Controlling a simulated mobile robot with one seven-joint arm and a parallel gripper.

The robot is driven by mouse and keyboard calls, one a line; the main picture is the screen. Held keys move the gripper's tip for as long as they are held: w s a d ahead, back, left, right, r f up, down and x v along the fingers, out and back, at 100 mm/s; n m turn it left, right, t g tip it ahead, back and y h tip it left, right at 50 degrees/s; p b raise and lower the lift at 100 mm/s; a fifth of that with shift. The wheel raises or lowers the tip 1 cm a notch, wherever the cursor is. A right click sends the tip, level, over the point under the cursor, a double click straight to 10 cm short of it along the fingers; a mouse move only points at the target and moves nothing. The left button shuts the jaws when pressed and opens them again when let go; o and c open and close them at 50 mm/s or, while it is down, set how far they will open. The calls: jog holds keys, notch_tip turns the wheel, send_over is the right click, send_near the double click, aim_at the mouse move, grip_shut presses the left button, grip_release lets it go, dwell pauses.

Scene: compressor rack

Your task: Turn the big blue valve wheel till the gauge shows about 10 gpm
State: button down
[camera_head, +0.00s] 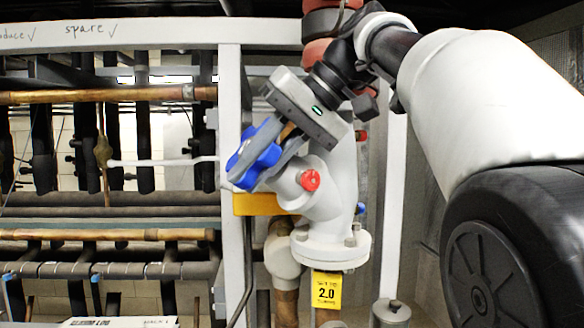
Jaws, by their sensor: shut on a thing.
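The big blue valve wheel (262,154) sits on the upper left of a white angled valve body (338,188). My gripper (250,165) comes down from the upper right, and its fingers are shut on the wheel, covering part of it. A small red cap (310,180) is on the side of the valve body. No gauge dial can be made out in this view.
A white frame post (231,120) stands just left of the wheel. Copper pipes (110,95) and dark insulated pipes fill the rack at left. A small blue part (360,208) is right of the valve body. A grey wall panel is behind my arm at right.

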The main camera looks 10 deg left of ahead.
jog(key=shift+d+r+g+h, duration=0.1)
jog(key=shift+r+g+h, duration=0.05)
jog(key=shift+g+h, duration=0.2)
jog(key=shift+s+g, duration=0.1)
jog(key=shift+g, duration=0.15)
jog(key=c, duration=1.9)
grip_release()
jog(key=shift+d, duration=0.1)
